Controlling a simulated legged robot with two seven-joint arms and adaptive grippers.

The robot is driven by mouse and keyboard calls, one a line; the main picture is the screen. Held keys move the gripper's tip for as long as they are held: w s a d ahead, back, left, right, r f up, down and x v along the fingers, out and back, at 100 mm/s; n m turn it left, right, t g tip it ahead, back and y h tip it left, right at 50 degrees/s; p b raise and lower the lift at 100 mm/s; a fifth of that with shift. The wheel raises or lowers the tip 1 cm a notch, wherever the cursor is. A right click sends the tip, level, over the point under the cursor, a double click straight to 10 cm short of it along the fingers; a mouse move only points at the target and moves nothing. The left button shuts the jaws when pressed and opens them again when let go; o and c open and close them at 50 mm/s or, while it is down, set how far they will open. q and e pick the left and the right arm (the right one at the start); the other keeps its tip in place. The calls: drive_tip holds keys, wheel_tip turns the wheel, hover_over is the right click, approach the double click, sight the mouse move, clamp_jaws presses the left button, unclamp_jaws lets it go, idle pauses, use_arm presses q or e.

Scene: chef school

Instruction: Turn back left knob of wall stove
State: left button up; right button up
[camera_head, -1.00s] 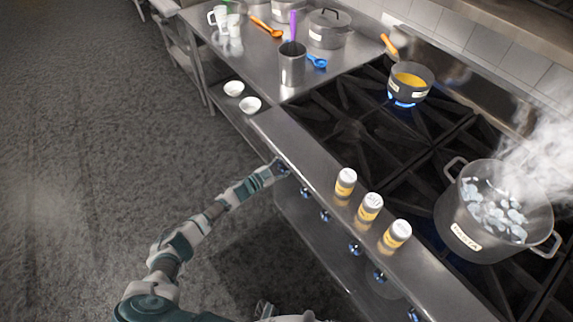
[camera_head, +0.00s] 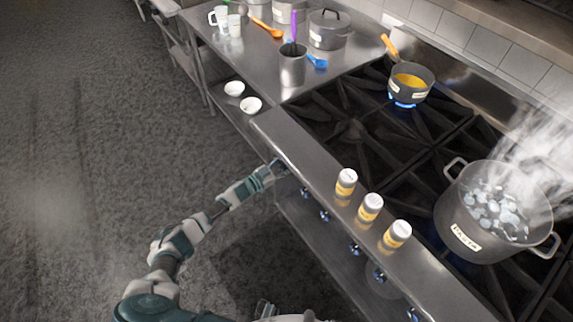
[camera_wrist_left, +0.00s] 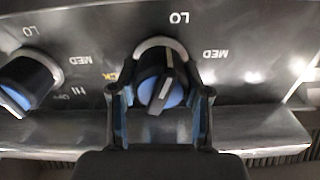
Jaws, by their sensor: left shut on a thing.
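The wall stove (camera_head: 330,185) has a row of dark knobs with blue faces along its front panel. My left gripper (camera_head: 279,168) is at the knob nearest the far left end of that panel. In the left wrist view, the held knob (camera_wrist_left: 165,78) sits between the two fingers of my left gripper (camera_wrist_left: 161,92), shut on it from both sides. Its pale pointer line faces the upper part of the dial, near the LO mark. In the head view my gripper mostly hides this knob.
Another knob (camera_wrist_left: 28,80) is beside the held one. Several shakers, one here (camera_head: 346,183), stand on the stove's front ledge. A steaming pot (camera_head: 470,235) and a small saucepan (camera_head: 408,92) over blue flame are on the burners. Open floor lies left.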

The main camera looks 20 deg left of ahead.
use_arm(q)
drive_tip(key=o, duration=1.1)
drive_tip(key=shift+s+a+f, duration=0.2)
drive_tip(key=shift+a+f, duration=0.05)
drive_tip(key=shift+f, duration=0.35)
drive_tip(key=shift+o, duration=0.3)
drive_tip(key=shift+a+r, duration=0.1)
drive_tip(key=shift+r, duration=0.15)
drive_tip(key=v, duration=1.2)
drive_tip(key=shift+w+f, duration=0.1)
